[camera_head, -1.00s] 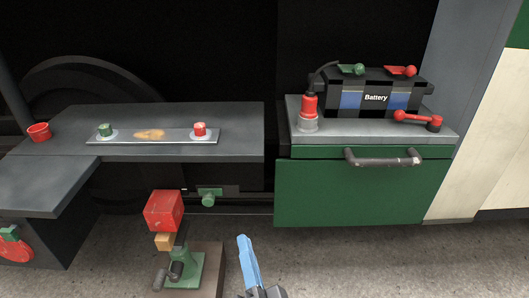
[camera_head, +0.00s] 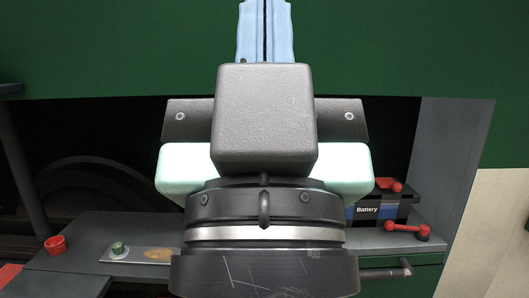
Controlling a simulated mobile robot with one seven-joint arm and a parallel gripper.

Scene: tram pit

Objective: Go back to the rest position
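My gripper (camera_head: 265,8) fills the middle of the head view, raised close to the camera with its light blue fingers pointing up. The fingers lie side by side with only a thin dark line between them, and nothing shows held. Their tips reach the top edge of the picture. My dark wrist and gripper body hide much of the bench and part of the battery behind them.
A battery (camera_head: 366,211) and a red lever (camera_head: 407,229) are on the cabinet at right. A green panel (camera_head: 120,50) spans the top.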

